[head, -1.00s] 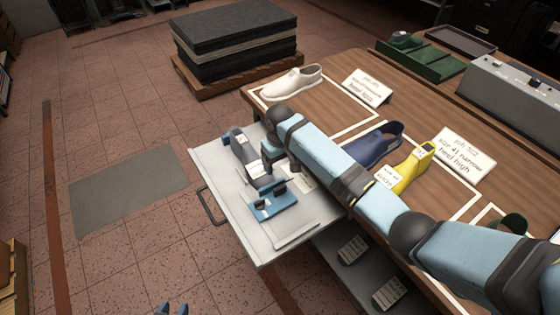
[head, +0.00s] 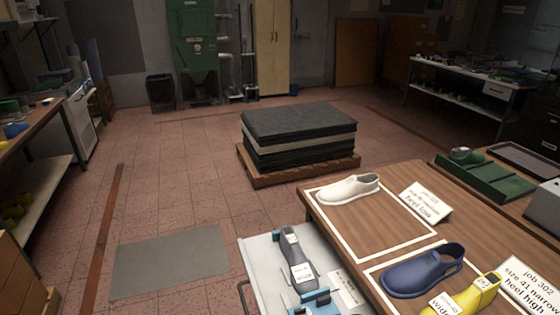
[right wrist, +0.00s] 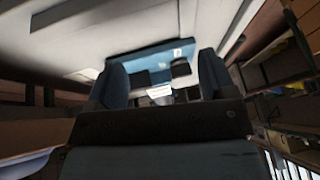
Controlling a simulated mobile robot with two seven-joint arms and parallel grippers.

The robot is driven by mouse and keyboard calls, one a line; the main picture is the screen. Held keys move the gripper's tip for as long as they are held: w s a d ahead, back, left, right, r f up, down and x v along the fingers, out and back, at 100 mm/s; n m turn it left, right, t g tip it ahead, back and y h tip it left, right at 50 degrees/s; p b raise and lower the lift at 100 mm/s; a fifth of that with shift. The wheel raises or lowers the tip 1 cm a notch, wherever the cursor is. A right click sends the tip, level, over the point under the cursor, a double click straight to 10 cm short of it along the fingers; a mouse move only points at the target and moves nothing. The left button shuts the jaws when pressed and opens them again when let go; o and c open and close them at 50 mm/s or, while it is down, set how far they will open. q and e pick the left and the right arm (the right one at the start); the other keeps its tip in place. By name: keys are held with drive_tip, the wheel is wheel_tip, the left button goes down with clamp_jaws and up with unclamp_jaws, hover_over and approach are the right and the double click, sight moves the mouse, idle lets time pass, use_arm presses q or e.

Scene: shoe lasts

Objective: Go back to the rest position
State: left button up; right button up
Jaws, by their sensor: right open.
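My right gripper (right wrist: 162,66) shows in the right wrist view with its two dark fingers wide apart and nothing between them. Beyond the fingers is a blue fixture (right wrist: 145,62) on a pale surface. In the head view neither arm shows. There a grey last (head: 297,262) with a white label lies on the pulled-out grey tray (head: 262,256), beside the blue fixture (head: 318,301), which the lower edge cuts off. My left gripper is in neither current view.
The wooden table (head: 455,215) bears a white shoe (head: 348,190), a blue shoe (head: 422,271), a yellow last (head: 470,300) and cards. A pallet with dark sheets (head: 300,135) stands behind it. The floor (head: 180,195) to the left is open.

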drive_tip(key=s+d+r+t, duration=0.2)
drive_tip(key=s+d+t, duration=0.1)
drive_tip(key=s, duration=0.6)
drive_tip(key=s+d+r+t+p, duration=0.1)
drive_tip(key=s+d+r+t, duration=0.2)
drive_tip(key=s, duration=0.7)
drive_tip(key=shift+s+d+m+t, duration=0.15)
drive_tip(key=shift+d+m+t, duration=0.15)
drive_tip(key=shift+d, duration=0.15)
